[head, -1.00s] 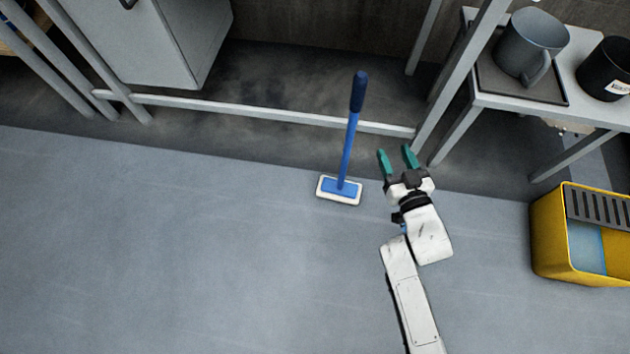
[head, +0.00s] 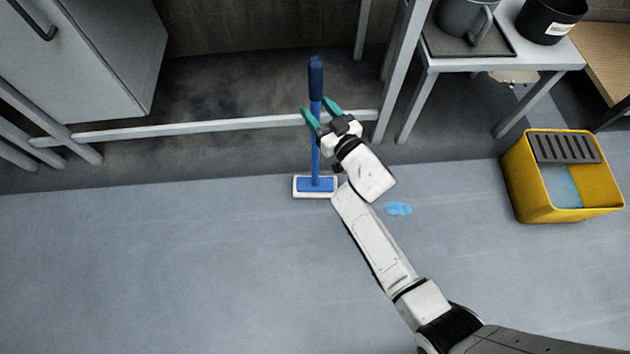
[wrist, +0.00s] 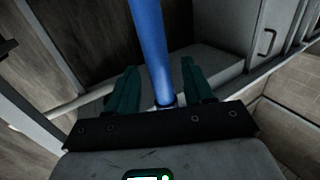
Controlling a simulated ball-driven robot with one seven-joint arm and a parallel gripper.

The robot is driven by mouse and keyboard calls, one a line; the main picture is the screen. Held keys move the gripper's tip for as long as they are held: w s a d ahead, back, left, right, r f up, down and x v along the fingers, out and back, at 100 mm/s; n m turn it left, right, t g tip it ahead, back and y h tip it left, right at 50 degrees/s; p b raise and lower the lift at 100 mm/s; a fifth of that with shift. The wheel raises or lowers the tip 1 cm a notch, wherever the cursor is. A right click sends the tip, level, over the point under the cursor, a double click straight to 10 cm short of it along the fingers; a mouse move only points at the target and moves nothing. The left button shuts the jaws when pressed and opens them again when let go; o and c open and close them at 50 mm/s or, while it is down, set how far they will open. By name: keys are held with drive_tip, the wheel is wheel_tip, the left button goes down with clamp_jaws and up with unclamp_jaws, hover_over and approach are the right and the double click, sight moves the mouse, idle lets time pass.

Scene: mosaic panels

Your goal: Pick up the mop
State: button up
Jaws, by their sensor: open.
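The mop (head: 316,140) stands upright on the grey floor, with a dark grip at the top, a blue shaft and a flat blue-and-white head (head: 316,185). My gripper (head: 322,112) is open at the upper part of the shaft in the head view. In the wrist view, the blue shaft (wrist: 150,50) rises between the two green fingers of my gripper (wrist: 158,88). Gaps show between the shaft and both fingers, so it is not clamped.
A grey rail (head: 200,127) runs behind the mop. A metal table (head: 500,62) with pots stands at back right. A yellow bucket (head: 515,190) with a wringer stands right. A blue spill (head: 398,209) lies on the floor beside my arm. The floor at left is clear.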

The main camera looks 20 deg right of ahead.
drive_tip(key=shift+w+a, duration=0.15)
drive_tip(key=shift+w, duration=0.6)
drive_tip(key=shift+c, duration=0.2)
drive_tip(key=c, duration=0.9)
clamp_jaws()
drive_tip(key=shift+r, duration=0.15)
